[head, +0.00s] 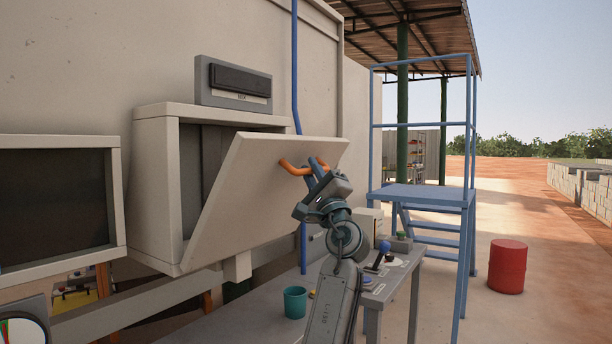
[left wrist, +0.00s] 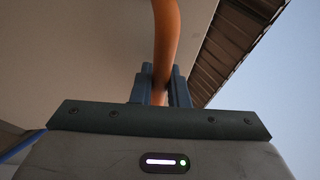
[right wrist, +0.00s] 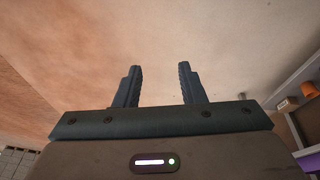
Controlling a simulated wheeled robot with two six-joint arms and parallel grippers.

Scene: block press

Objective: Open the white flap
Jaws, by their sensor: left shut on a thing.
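The white flap (head: 240,195) hangs on the front of a white wall box (head: 157,190). It is tilted outward, its top edge well away from the box, so a dark gap shows behind it. An orange handle (head: 290,167) sits near the flap's upper right part. My left gripper (head: 318,169) is shut on this handle; in the left wrist view the orange bar (left wrist: 166,40) runs between the fingers. My right gripper (right wrist: 158,85) is open and empty in the right wrist view, and is not seen in the head view.
A dark-panelled frame (head: 55,205) is at the left. A blue pipe (head: 295,80) runs down the wall. A blue platform (head: 420,192) and red drum (head: 508,266) stand right.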

